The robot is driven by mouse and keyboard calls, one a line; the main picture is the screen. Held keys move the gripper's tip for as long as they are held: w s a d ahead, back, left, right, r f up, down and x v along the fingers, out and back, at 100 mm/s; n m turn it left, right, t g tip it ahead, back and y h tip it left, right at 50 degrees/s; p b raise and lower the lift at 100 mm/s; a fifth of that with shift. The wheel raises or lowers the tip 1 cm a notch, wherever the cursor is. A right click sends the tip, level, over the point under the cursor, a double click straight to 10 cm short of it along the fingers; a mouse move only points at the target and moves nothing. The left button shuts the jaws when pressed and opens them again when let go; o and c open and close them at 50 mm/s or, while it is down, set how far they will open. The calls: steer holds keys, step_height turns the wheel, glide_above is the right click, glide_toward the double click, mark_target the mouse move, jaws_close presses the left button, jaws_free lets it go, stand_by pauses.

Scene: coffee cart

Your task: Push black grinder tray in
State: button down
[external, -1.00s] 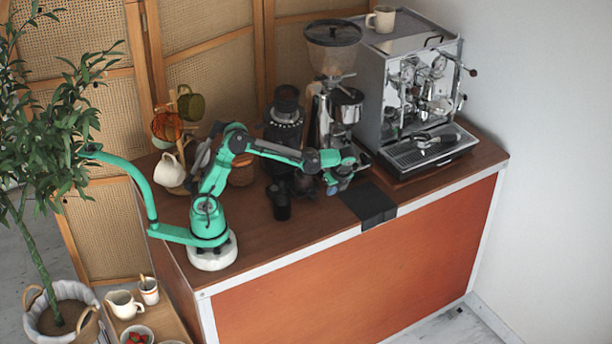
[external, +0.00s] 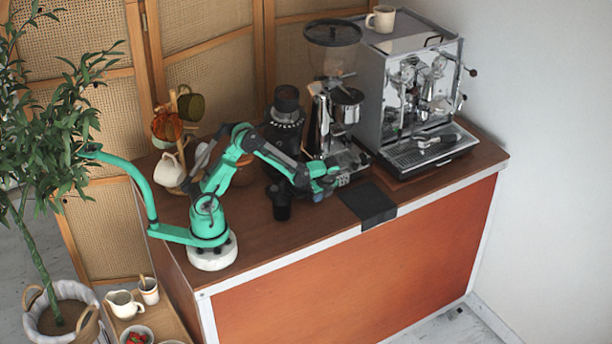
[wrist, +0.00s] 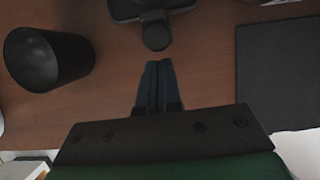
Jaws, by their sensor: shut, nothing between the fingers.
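The black grinder tray (wrist: 122,8) shows at the top of the wrist view, with a round black knob (wrist: 156,36) on its near side. My gripper (wrist: 158,62) is shut and empty, its fingertips pointing at the knob with a small gap visible between them. In the external view my gripper (external: 342,180) is low over the counter in front of the chrome grinder (external: 347,112). The tray is mostly hidden there by my gripper and the grinder's base.
A black cup (wrist: 45,58) stands left of my gripper, also visible in the external view (external: 281,203). A black mat (wrist: 280,75) lies to the right. A black grinder (external: 285,125) stands behind my arm, and the espresso machine (external: 385,100) at the right. Bare wood (wrist: 212,70) lies between fingers and mat.

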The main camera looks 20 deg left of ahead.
steer(key=shift+w+a, duration=1.75)
steer(key=shift+a, duration=0.05)
steer(key=s+d, duration=0.3)
steer(key=shift+s+d+r, duration=0.2)
steer(key=shift+d+r, duration=0.05)
steer(key=shift+r, duration=0.1)
steer(key=v, duration=0.9)
step_height(320, 180, up, 3)
steer(key=n+h, duration=0.3)
steer(key=n, duration=0.9)
glide_above(307, 192)
steer(key=s+a, duration=0.2)
steer(key=a, duration=0.5)
steer(key=s+a+f+n+t, duration=0.1)
steer(key=a+n+t, duration=0.3)
steer(key=a+n, duration=0.9)
steer(key=shift+s+f+n, duration=0.2)
steer(key=shift+s+n, duration=0.35)
steer(key=shift+n, duration=0.45)
